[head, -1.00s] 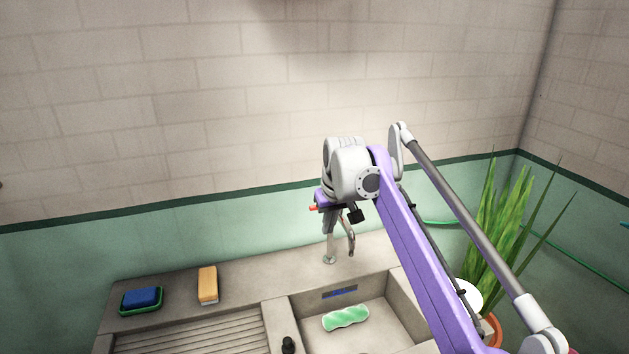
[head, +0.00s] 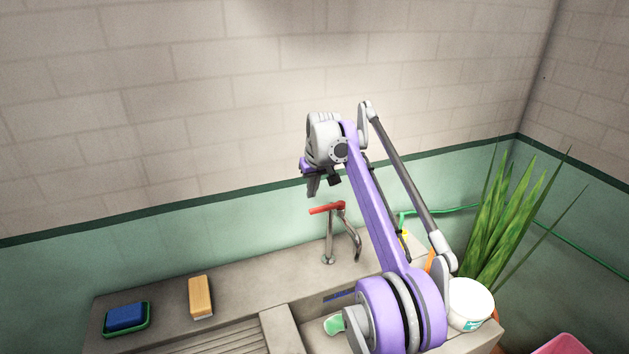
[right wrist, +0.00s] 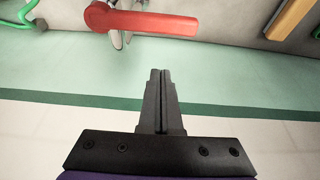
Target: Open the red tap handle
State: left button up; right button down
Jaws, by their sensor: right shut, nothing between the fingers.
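The tap (head: 328,240) stands upright at the back of the stone sink, with a curved metal spout. Its red handle (head: 326,208) lies across the top and points to the left in the head view. In the right wrist view the red handle (right wrist: 150,22) shows near the top, beyond the fingertips. My right gripper (head: 313,189) is above the handle and a little to its left, apart from it. In the right wrist view its fingers (right wrist: 161,75) are together and empty. My left gripper is not in view.
A blue sponge in a green dish (head: 127,317) and an orange brush (head: 201,297) sit on the left counter. A white tub (head: 469,304) and a plant (head: 492,220) stand at the right. A green hose (head: 440,210) runs along the wall.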

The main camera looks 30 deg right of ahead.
aim_at(327, 208)
jog(key=shift+s+a+f+b, duration=0.1)
jog(key=shift+s+b, duration=0.1)
jog(key=shift+s, duration=0.8)
jog(key=shift+s+a+f+b, duration=0.1)
jog(key=shift+s+b, duration=0.05)
jog(key=shift+s, duration=0.8)
jog(key=shift+s, duration=0.15)
